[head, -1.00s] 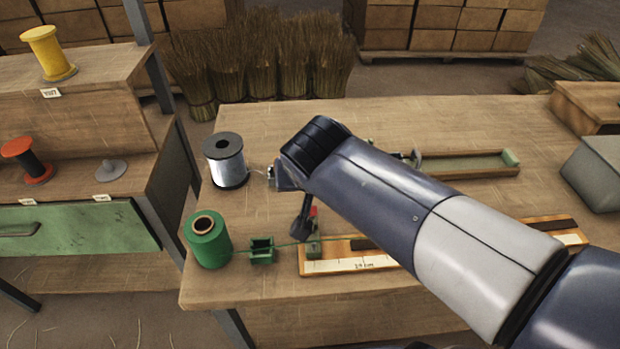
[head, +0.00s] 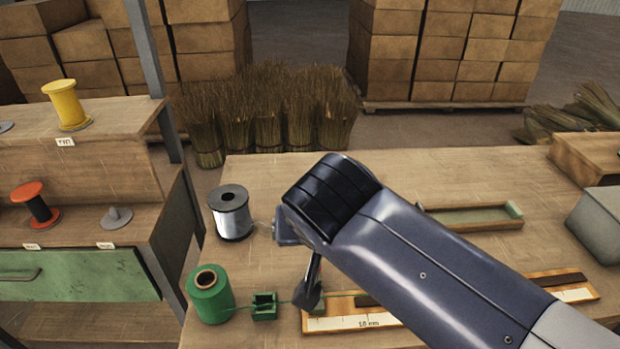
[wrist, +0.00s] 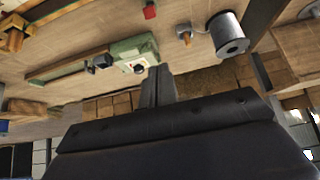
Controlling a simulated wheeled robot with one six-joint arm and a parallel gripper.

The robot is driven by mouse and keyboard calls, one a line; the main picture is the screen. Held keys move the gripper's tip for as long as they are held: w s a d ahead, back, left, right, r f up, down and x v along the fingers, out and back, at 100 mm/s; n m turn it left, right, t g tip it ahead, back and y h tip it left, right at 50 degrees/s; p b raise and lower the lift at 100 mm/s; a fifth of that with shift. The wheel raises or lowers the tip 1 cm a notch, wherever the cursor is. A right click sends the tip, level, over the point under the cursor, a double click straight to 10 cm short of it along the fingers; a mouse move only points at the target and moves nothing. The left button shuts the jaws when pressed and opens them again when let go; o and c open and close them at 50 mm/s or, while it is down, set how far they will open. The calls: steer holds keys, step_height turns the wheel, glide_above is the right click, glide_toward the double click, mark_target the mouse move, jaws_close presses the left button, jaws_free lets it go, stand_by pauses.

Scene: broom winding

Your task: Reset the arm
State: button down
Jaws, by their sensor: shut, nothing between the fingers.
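My gripper (wrist: 158,74) shows in the wrist view with its two dark fingers together, shut and empty. A green device (wrist: 136,50) on the bench appears close to the fingertips in that picture, with no visible contact. A wire spool (head: 232,215) stands left of my arm's bend and also shows in the wrist view (wrist: 230,38). A green twine spool (head: 210,296) stands at the front left, its strand running right through a small green guide (head: 264,304).
A ruler board (head: 345,322) lies along the front, partly under my arm in the picture. A shallow tray (head: 475,217) and a grey box (head: 600,225) are on the right. Shelves with yellow (head: 66,104) and red (head: 36,205) spools stand left. Broom bundles (head: 270,110) stand behind.

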steer(key=b+x, duration=0.1)
steer(key=x, duration=0.8)
steer(key=shift+f, duration=0.1)
steer(key=shift+w+r+g+p, duration=0.2)
steer(key=shift+r+g+p, duration=0.15)
steer(key=shift+p, duration=0.45)
steer(key=w+f+g+p, duration=0.4)
steer(key=w+g+p, duration=0.2)
steer(key=p, duration=0.6)
steer(key=shift+f, duration=0.3)
steer(key=shift+w+g, duration=0.15)
steer(key=shift+g, duration=0.1)
